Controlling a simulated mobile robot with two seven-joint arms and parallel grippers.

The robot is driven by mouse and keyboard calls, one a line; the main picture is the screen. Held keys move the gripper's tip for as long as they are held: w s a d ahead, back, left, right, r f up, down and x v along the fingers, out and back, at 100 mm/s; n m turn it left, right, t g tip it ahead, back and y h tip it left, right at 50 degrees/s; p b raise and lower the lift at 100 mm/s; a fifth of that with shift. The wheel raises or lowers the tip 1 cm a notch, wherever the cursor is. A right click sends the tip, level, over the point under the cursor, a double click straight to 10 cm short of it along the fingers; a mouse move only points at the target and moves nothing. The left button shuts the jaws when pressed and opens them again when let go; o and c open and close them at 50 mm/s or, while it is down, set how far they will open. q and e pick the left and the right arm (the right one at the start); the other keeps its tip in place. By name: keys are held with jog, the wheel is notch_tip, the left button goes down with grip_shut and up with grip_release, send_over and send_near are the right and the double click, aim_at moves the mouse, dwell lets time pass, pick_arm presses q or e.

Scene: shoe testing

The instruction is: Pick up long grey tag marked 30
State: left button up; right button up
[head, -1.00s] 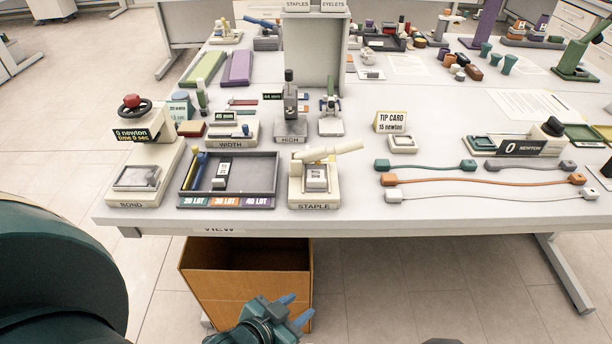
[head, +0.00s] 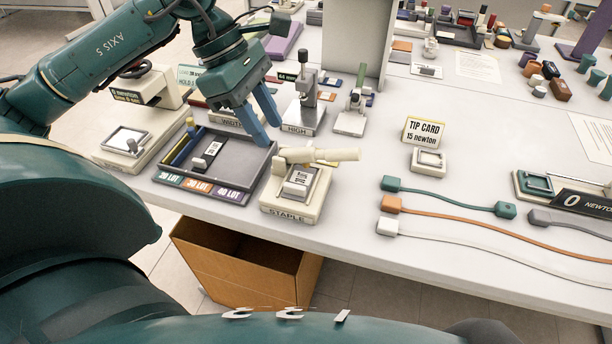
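In the head view, a small dark grey piece with a white printed label (head: 207,156) lies in the grey tray (head: 240,183) with the coloured lot strip. Its print is too small to read, so I cannot tell whether it is the tag marked 30. Another white label with dark print (head: 299,178) sits on the STAPLE device (head: 288,208). My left gripper (head: 270,133) is above the table at the tray's back right corner, fingers apart and pointing down, with nothing between them. It is to the right of the labelled piece. My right gripper is out of view.
Close around are the BOND device (head: 130,163), the HIGH device (head: 304,118) and the WIDTH device, partly hidden behind my gripper. An open cardboard box (head: 225,262) stands below the table edge.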

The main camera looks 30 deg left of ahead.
pick_arm(q)
send_near(294, 186)
jog(key=shift+d+p+x, duration=0.2)
jog(key=shift+p+x, duration=0.1)
jog(key=shift+x, duration=0.85)
jog(key=shift+p+x, duration=0.7)
jog(key=shift+x, duration=2.35)
jog(key=shift+a, duration=0.15)
grip_shut()
